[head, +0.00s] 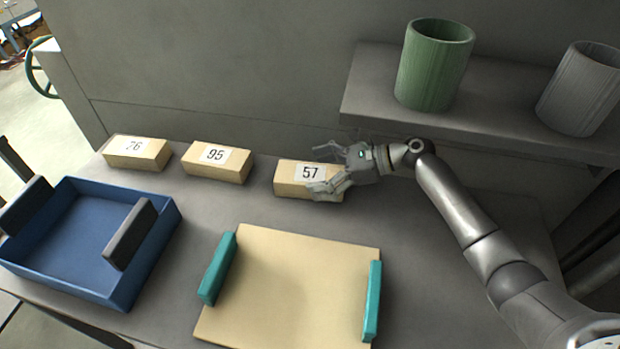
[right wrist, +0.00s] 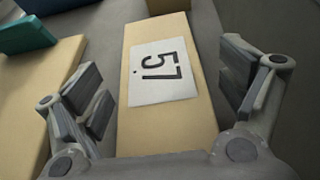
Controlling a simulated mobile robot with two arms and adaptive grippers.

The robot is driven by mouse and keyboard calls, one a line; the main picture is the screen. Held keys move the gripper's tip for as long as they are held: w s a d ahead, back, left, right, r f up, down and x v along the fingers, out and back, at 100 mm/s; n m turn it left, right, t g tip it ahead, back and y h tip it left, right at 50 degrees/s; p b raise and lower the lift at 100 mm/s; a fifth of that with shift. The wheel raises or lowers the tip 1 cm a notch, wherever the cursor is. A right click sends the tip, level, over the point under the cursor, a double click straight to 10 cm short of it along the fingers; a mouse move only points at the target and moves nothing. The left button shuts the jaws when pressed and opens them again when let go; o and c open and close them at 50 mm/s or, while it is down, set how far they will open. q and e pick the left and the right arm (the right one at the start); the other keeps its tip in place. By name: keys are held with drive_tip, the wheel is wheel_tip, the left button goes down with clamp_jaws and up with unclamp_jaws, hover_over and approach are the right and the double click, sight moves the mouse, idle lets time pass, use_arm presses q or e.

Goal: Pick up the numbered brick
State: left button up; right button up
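Three tan bricks with number labels stand in a row on the grey bench. The brick labelled 57 (head: 291,178) is at the right of the row, brick 95 (head: 216,162) is in the middle, and a brick that seems to read 26 (head: 137,153) is at the left. My right gripper (head: 322,169) is open at the right end of brick 57. In the right wrist view, brick 57 (right wrist: 160,115) lies between the two open fingers (right wrist: 165,90), with a gap on each side. My left gripper is not in view.
A blue tray (head: 150,262) with dark grey handles stands at the left. A tan board (head: 290,290) with teal handles lies in front of the bricks. A green cup (head: 433,68) and a grey cup (head: 580,90) stand on a raised shelf (head: 375,95) at the right.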

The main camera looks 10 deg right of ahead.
drive_tip(key=shift+s, duration=0.1)
drive_tip(key=c, duration=1.3)
drive_tip(key=shift+d, duration=0.1)
drive_tip(key=shift+c, duration=0.2)
